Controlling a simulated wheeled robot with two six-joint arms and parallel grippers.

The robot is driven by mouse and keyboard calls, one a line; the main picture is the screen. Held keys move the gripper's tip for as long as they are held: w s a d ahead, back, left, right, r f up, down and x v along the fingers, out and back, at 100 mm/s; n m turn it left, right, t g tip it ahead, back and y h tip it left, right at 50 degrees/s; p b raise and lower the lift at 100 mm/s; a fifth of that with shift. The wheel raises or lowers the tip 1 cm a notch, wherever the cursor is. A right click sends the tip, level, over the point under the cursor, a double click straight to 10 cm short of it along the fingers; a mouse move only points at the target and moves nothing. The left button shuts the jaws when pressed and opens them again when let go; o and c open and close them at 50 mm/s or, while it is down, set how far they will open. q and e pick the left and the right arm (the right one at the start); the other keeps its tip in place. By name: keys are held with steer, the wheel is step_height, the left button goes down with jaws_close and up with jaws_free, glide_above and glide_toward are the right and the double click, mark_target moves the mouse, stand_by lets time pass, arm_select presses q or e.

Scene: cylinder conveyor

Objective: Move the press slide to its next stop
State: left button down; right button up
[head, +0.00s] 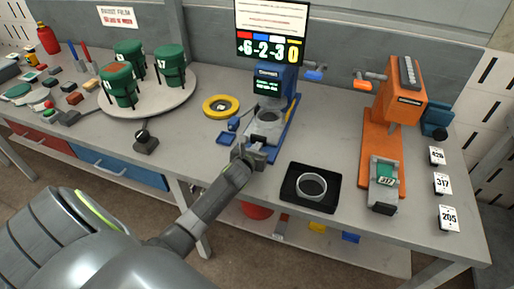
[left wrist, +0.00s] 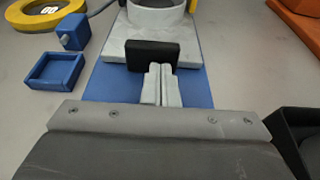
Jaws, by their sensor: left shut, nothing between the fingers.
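The blue machine (head: 275,82) stands mid-table with a small screen. On its blue base (left wrist: 104,84), a light grey slide (left wrist: 112,45) carries a round grey cup or ring (left wrist: 155,17) and has a black handle block (left wrist: 148,53) at its near end. My left gripper (head: 250,154) is at the near end of this base. In the left wrist view its fingers (left wrist: 161,72) are shut and empty, tips right at the near face of the handle; whether they touch it I cannot tell. My right gripper is not in view.
An orange machine (head: 402,100) with a slide holding a green 317 piece (head: 386,173) stands right. A black tray (head: 293,200) with a ring (head: 312,186) lies nearby. A yellow ring (head: 208,106), blue square frame (head: 226,138) and round turntable (head: 150,107) with green cylinders are left.

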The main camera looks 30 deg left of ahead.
mark_target(260, 139)
arm_select(q)
steer(key=w, duration=0.2)
steer(key=w+a, duration=0.1)
steer(key=shift+w, duration=0.4)
steer(key=shift+w+r, duration=0.15)
steer(key=shift+r, duration=0.2)
